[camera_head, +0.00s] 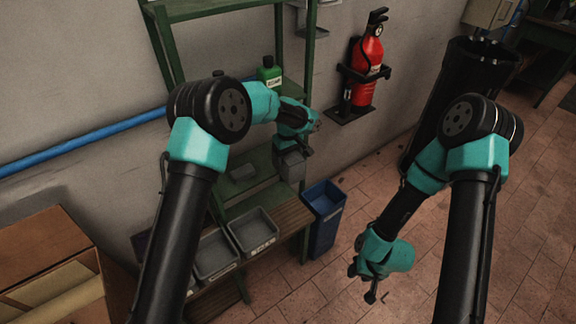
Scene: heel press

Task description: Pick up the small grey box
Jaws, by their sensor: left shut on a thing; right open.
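The small grey box (292,166) hangs at my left gripper (291,150), below the wrist and in front of the green shelf rack. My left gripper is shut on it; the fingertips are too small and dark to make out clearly. The box appears clear of the shelf boards. My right gripper (369,285) is open and empty. It points down over the tiled floor, well to the right of the rack.
Grey trays (252,231) sit on the rack's lower shelf. A green bottle (269,75) stands on a higher shelf. A blue bin (324,215) stands beside the rack. A red extinguisher (368,70) hangs on the wall.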

